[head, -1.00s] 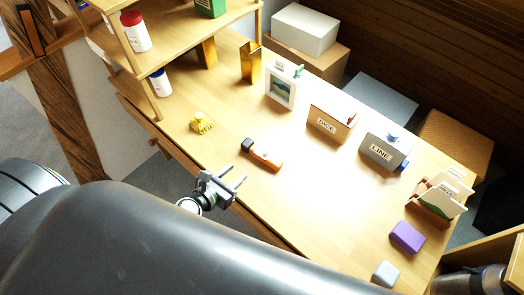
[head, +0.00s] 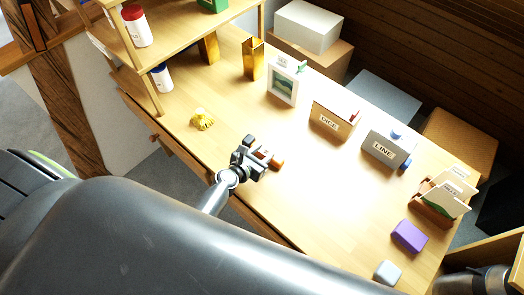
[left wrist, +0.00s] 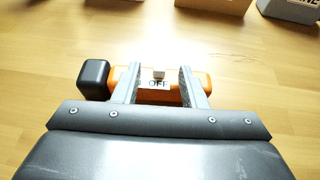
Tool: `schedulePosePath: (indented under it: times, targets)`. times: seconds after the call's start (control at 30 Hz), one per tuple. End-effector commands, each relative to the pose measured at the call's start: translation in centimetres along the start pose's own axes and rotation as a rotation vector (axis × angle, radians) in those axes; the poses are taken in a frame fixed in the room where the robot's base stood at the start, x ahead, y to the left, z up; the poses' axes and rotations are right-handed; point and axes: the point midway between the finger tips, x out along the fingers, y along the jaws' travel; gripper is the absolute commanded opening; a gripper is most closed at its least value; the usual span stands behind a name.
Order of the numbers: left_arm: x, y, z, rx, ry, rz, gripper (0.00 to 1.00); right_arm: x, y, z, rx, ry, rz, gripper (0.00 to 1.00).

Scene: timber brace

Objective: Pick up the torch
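The torch (head: 277,163) lies on the table near its front edge, orange with a black head, partly hidden by my left gripper (head: 262,157) in the head view. In the left wrist view the torch (left wrist: 165,98) lies crosswise, its black head to the left, with a small grey switch and an "OFF" label facing up. The left gripper (left wrist: 160,70) is open, its two fingers spaced along the orange body, one on each side of the switch and label. I cannot tell whether the fingers touch it. My right gripper is out of view.
A yellow object (head: 202,119) lies left of the torch. A picture frame (head: 283,83), a DICE box (head: 334,121) and a LINE box (head: 387,149) stand behind. A purple block (head: 409,236) lies at right. A shelf (head: 170,40) stands at the left. The mid-table is clear.

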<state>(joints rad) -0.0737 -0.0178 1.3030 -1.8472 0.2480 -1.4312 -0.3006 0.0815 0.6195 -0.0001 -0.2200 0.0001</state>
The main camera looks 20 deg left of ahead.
Motion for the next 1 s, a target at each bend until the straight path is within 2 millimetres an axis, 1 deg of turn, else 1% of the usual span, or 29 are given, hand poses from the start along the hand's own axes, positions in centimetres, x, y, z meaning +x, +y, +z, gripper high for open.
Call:
schedulePosePath:
  times: [0.1,0.3,0.6,0.9,1.0]
  targets:
    - [0.59,0.01,-0.04,-0.001,0.001,0.0,0.38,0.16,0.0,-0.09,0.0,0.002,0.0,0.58]
    - [0.57,0.01,-0.02,-0.001,0.001,0.0,0.38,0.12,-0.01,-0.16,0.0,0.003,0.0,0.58]
    - [0.55,0.02,-0.03,0.0,0.001,0.0,0.0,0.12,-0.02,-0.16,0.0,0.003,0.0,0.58]
    - [0.54,0.02,0.01,0.0,0.001,0.0,0.0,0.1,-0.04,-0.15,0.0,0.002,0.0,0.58]
    - [0.42,0.03,0.31,0.0,0.0,0.0,0.0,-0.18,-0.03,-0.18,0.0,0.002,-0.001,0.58]
